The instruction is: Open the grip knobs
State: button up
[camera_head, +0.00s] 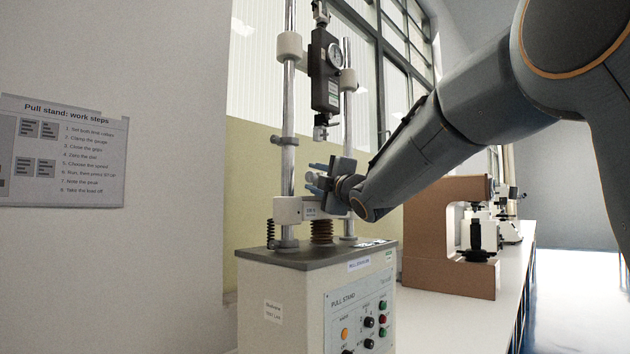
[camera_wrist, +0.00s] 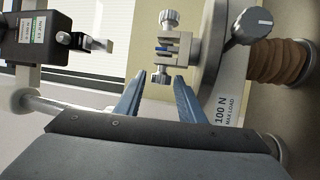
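The pull stand (camera_head: 300,300) stands on the bench in the head view, with a force gauge (camera_head: 325,72) between its columns. An upper grip (camera_head: 322,131) hangs below the gauge; part of it also shows in the wrist view (camera_wrist: 97,43). In the wrist view, the lower grip (camera_wrist: 180,47) has a silver knob (camera_wrist: 169,19) on its far side and another silver knob (camera_wrist: 161,78) on the side facing me. My gripper (camera_wrist: 159,82) is open, its blue fingers on either side of the near knob. Contact cannot be told. In the head view my gripper (camera_head: 322,178) partly hides the lower grip.
A grey lever knob (camera_wrist: 251,25), a "100 N max load" plate (camera_wrist: 226,108) and a brown bellows (camera_wrist: 277,62) lie close to the right of my fingers. Chrome columns (camera_head: 289,140) flank the grip area. A brown tester (camera_head: 425,240) stands farther right on the bench.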

jog(key=shift+o, duration=0.3)
jog(key=shift+f, duration=0.25)
jog(key=r+n+g+h+p, duration=0.1)
jog(key=g+p, duration=0.1)
jog(key=p, duration=1)
jog(key=shift+r, duration=0.15)
jog(key=g+h+p, duration=0.1)
jog(key=p, duration=0.8)
jog(key=shift+r+n+g, duration=0.2)
jog(key=shift+n+g, duration=0.2)
jog(key=f+b+v, duration=0.1)
jog(key=b+v, duration=0.2)
jog(key=v, duration=0.5)
jog(key=s+d+f+m+g+h+b, duration=0.2)
jog(key=d+f+m, duration=0.4)
jog(key=f, duration=0.5)
jog(key=s+d+f+m+g+h+b, duration=0.1)
jog(key=s+d+f+m+h, duration=0.4)
jog(key=f, duration=0.6)
jog(key=d+m, duration=0.1)
jog(key=d, duration=0.1)
jog(key=shift+d+g+b, duration=0.4)
jog(key=shift+s+f, duration=0.1)
